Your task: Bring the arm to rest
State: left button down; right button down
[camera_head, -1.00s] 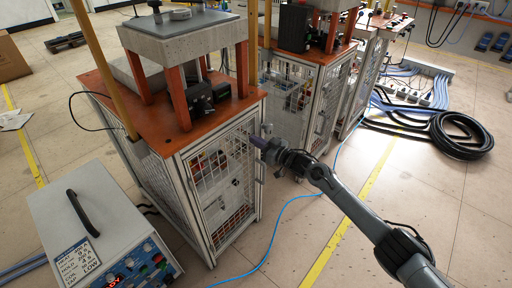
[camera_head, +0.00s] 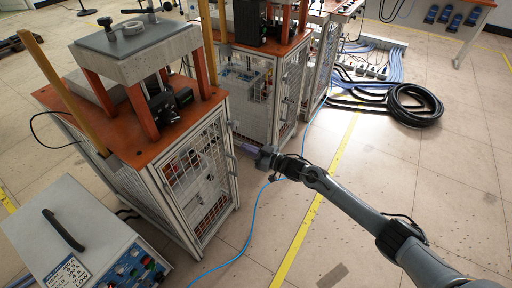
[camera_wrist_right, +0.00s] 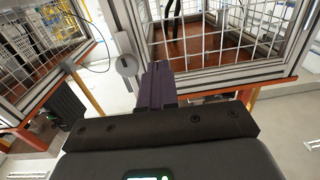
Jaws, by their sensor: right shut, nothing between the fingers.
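My right arm reaches in from the lower right in the head view. Its right gripper (camera_head: 243,146) is beside the caged front of the nearest orange-topped machine (camera_head: 207,185), close to that machine's right front edge. In the right wrist view the purple fingers of the gripper (camera_wrist_right: 157,82) are together, with nothing between them. A mesh cage panel is just beyond the fingertips there, and a grey round knob or handle (camera_wrist_right: 126,66) is beside them. I cannot tell whether the fingers touch anything. My left gripper is not in view.
The heater control box (camera_head: 75,235) with a black handle stands at the lower left. More caged machines (camera_head: 262,85) stand behind. A blue cable (camera_head: 252,222) runs over the floor, and a black hose coil (camera_head: 414,108) lies at right.

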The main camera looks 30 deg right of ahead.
jog(key=s+a+f+m+g+p, duration=0.1)
jog(key=s+a+f+p, duration=0.1)
jog(key=s+f+p, duration=0.55)
jog(key=s+a+r+m+g+h+p, duration=0.1)
jog(key=s+a+r+m+p, duration=0.1)
jog(key=s+a+r+p, duration=0.4)
jog(key=s+a+r+m+g+h+p, duration=0.1)
jog(key=s+a+r+m+p, duration=0.1)
jog(key=s+a, duration=0.75)
jog(key=s+d+r+n+g+h+p, duration=0.1)
jog(key=s+d+r+g+h+p, duration=0.15)
jog(key=s+r+g, duration=0.5)
jog(key=s+d+r+n+g+h+p, duration=0.1)
jog(key=s+d+r+g+h+p, duration=0.25)
jog(key=s, duration=0.75)
notch_tip(320, 180, up, 39)
jog(key=t+p, duration=0.1)
jog(key=p, duration=3.4)
jog(key=shift+d+p, duration=0.25)
jog(key=shift+p, duration=0.15)
